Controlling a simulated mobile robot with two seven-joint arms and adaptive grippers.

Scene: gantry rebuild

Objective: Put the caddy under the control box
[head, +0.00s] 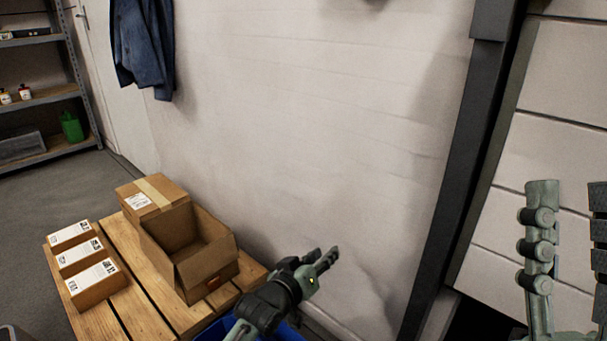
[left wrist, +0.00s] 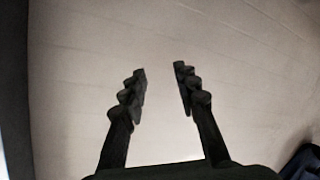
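I cannot make out a caddy or a control box for certain in either view. My left gripper (head: 325,256) is in front of the pale wall, right of the pallet, with nothing between its fingers. In the left wrist view its two fingers (left wrist: 160,78) stand apart, facing bare wall. My right gripper (head: 570,235) is at the right edge of the head view, cut off by the frame; its fingers stand apart with nothing seen between them. A blue object (head: 281,332) shows partly below my left gripper; most of it is hidden.
A wooden pallet (head: 133,312) carries an open carton (head: 208,279), a taped carton (head: 150,197) and small white-topped boxes (head: 92,285). A dark post (head: 455,170) stands at the right. Shelves (head: 45,100) and a hanging blue jacket (head: 142,45) are at the left.

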